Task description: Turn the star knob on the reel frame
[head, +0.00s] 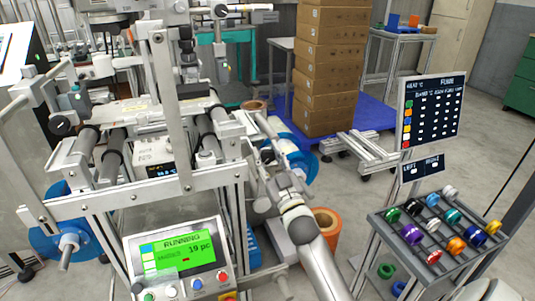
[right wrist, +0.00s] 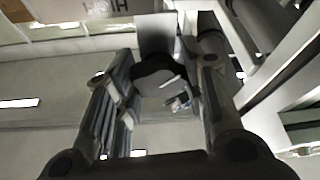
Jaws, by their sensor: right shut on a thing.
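The metal reel frame (head: 120,202) fills the left half of the head view, with rollers, uprights and blue reels. My right gripper (head: 276,172) reaches in from the bottom right to the frame's right side, beside a white and blue roll. In the right wrist view, a dark star knob (right wrist: 158,72) sits between the two fingers of my right gripper (right wrist: 160,88). The fingers are shut on it. In the head view, the gripper hides the knob. I do not see my left gripper.
A green-lit control panel (head: 178,260) stands at the front of the frame. A rack of coloured spools (head: 440,232) stands at right, under a dark chart board (head: 432,112). Stacked cartons (head: 330,65) are behind.

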